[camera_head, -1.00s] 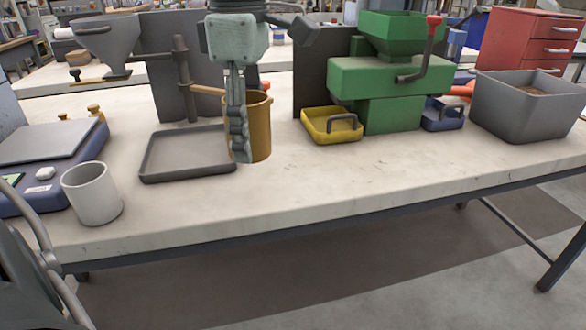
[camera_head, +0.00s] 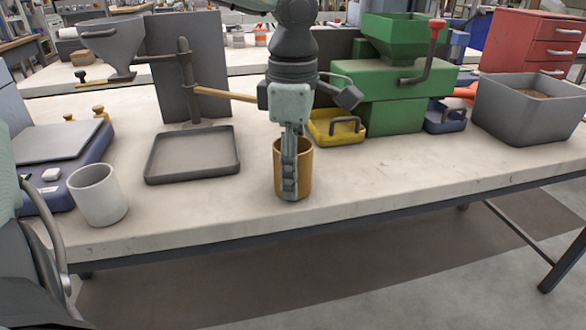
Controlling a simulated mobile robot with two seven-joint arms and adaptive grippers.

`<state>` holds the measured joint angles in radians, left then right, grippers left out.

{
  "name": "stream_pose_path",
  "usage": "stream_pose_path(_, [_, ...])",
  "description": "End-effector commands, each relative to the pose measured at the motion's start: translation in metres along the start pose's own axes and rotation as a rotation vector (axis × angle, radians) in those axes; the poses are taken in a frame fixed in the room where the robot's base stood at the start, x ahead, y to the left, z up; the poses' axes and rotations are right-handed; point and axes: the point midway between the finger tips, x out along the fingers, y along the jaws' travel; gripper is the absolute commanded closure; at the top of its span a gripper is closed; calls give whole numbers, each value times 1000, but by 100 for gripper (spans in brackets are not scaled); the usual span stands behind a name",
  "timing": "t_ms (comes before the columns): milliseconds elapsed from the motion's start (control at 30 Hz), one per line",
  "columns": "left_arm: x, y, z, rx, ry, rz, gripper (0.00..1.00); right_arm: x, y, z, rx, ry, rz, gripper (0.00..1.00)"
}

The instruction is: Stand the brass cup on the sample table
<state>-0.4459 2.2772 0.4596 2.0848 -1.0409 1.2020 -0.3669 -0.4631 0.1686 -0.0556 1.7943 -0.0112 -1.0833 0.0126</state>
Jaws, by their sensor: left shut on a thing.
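The brass cup (camera_head: 306,176) is upright near the front edge of the pale worktop (camera_head: 385,185), around the middle of the head view. My left gripper (camera_head: 289,188) comes down from above and is shut on the cup, with its fingers at the cup's wall. The fingers hide part of the cup's front and rim. I cannot tell whether the cup's base touches the worktop or hangs a little above it. My right gripper is out of view. I cannot tell which surface is the sample table.
A dark shallow tray (camera_head: 192,179) lies left of the cup. A white cup (camera_head: 99,199) and a blue scale (camera_head: 62,176) are farther left. Behind the cup stand a yellow tray (camera_head: 322,133) and a green machine (camera_head: 390,86). A grey bin (camera_head: 525,115) is at right.

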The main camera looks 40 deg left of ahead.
Motion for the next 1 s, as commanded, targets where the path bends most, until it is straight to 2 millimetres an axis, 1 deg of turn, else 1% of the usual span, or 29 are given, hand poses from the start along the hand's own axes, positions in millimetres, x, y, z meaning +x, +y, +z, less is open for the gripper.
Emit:
stream_pose_path(100, [2,0,0,0,0,1,81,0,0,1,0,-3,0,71])
stream_pose_path(267, [3,0,0,0,0,1,81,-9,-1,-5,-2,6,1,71])
stream_pose_path(300, [3,0,0,0,0,1,49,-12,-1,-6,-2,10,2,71])
stream_pose_path(433, [2,0,0,0,0,0,33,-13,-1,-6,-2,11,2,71])
stream_pose_path(467, [2,0,0,0,0,0,31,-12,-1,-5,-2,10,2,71])
stream_pose_path(667, [2,0,0,0,0,0,31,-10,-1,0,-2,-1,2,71])
stream_pose_path(833, [0,0,0,0,0,0,31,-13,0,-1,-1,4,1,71])
stream_pose_path(867, [-2,0,0,0,0,0,31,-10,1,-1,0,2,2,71])
stream_pose_path(900, [-5,0,0,0,0,2,31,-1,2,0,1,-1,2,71])
stream_pose_path(1000, [-23,1,1,1,-2,6,31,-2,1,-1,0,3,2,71])
